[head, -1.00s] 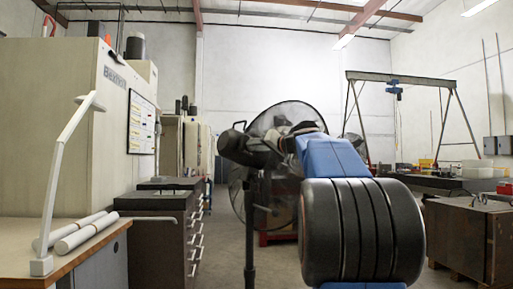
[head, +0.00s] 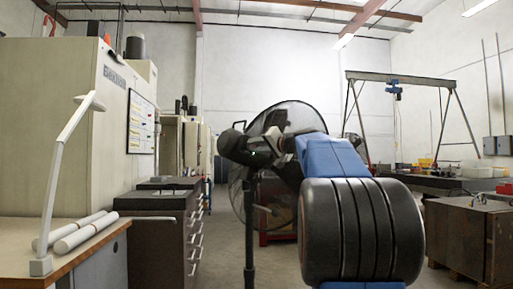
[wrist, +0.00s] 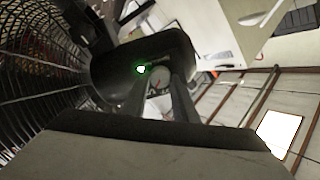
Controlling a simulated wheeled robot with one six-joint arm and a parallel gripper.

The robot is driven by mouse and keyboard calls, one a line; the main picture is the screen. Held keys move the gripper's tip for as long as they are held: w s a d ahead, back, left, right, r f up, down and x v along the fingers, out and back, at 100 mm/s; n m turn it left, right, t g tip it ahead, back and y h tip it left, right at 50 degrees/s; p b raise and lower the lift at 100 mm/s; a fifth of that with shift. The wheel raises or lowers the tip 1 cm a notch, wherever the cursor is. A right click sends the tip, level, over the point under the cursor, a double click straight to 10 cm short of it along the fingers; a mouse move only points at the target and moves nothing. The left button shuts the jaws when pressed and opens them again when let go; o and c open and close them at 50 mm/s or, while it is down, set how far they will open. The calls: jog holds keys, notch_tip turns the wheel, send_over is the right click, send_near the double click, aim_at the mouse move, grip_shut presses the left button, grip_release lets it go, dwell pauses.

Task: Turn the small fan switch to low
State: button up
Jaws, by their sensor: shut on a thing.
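The black fan (head: 287,115) stands behind my blue arm, on a dark pole; my arm hides part of its cage. Its dark motor housing (head: 234,146) sticks out to the left. In the wrist view the cage (wrist: 38,75) fills the left side, and the housing (wrist: 118,72) carries a small lit green light. My gripper (wrist: 160,90) is shut on the small round grey fan switch (wrist: 159,80) beside that light. The fingers cover its sides, and its setting marks cannot be read. The gripper is small and dark in the head view.
A wooden-topped bench (head: 22,262) with white rolls (head: 83,232) and a pale bent arm stands at the left. Dark drawer cabinets (head: 160,225) stand beyond it. A brown metal block (head: 470,235) is at the right. Open floor lies between the cabinets and the fan.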

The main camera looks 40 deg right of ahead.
jog(key=o, duration=1)
jog(key=shift+o, duration=0.2)
jog(key=shift+s, duration=0.1)
jog(key=s, duration=1.7)
jog(key=shift+s+d, duration=0.15)
jog(key=s+a+f+n+g+y, duration=0.25)
jog(key=a+f+g, duration=0.55)
jog(key=a+f, duration=1.95)
jog(key=s+a+f+n+g+h, duration=0.1)
jog(key=s+a+f+n+g, duration=0.1)
jog(key=s+f, duration=0.7)
jog(key=s+a+f+n+g+h, duration=0.2)
jog(key=s+a+f, duration=0.4)
jog(key=f, duration=1.1)
jog(key=s+n+g, duration=0.1)
jog(key=s+n, duration=0.1)
jog(key=s, duration=0.1)
